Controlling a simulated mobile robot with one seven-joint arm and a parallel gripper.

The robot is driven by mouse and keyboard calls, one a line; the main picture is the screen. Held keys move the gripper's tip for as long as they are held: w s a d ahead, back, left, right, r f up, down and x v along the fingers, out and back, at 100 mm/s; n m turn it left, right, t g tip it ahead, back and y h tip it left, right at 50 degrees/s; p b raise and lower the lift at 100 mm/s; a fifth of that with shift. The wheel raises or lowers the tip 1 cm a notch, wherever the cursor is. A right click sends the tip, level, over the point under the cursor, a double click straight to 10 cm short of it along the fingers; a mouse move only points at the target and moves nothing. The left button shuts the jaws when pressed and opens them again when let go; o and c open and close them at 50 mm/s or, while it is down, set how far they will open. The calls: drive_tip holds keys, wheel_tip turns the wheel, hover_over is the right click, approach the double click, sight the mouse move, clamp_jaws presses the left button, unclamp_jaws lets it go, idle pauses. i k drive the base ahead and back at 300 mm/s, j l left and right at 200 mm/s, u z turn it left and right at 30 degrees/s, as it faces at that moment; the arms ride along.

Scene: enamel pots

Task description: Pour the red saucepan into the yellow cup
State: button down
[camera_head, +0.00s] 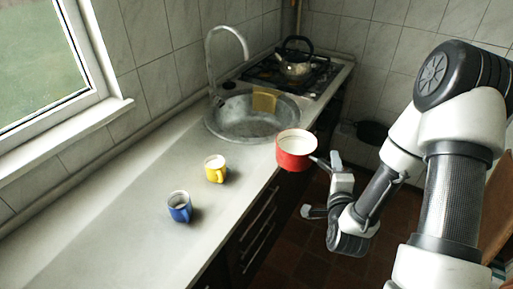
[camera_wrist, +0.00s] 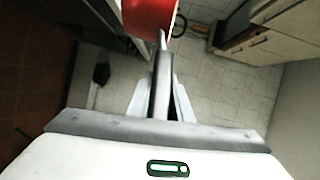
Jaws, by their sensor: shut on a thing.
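The red saucepan (camera_head: 294,152) is held up by its handle, over the counter's front edge beside the sink. It looks roughly level, with a pale inside; I cannot tell what it holds. My gripper (camera_head: 326,168) is shut on its handle, to the right of the pan. In the wrist view the red pan (camera_wrist: 150,14) shows at the top, and my gripper (camera_wrist: 161,95) closes on the handle. The yellow cup (camera_head: 215,169) stands upright on the counter, left of the saucepan and apart from it, with a pale inside.
A blue cup (camera_head: 179,207) stands on the counter in front of the yellow cup. A round metal sink (camera_head: 232,126) with a tall tap (camera_head: 226,32) lies behind. A kettle (camera_head: 295,65) sits on the stove. The counter (camera_head: 95,225) is clear at the left.

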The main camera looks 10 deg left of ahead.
sight(215, 165)
drive_tip(key=u, duration=1.45)
drive_tip(key=l+u, duration=0.2)
drive_tip(key=u, duration=0.2)
drive_tip(key=l+u, duration=0.25)
drive_tip(key=u, duration=0.15)
drive_tip(key=l+u, duration=0.3)
drive_tip(key=k+l+u, duration=0.1)
drive_tip(key=u, duration=0.2)
drive_tip(key=k+l+u, duration=0.35)
drive_tip(key=k+l, duration=0.25)
drive_tip(key=l, duration=0.15)
drive_tip(key=k+l+u, duration=0.1)
drive_tip(key=k+l, duration=0.15)
drive_tip(key=l, duration=0.1)
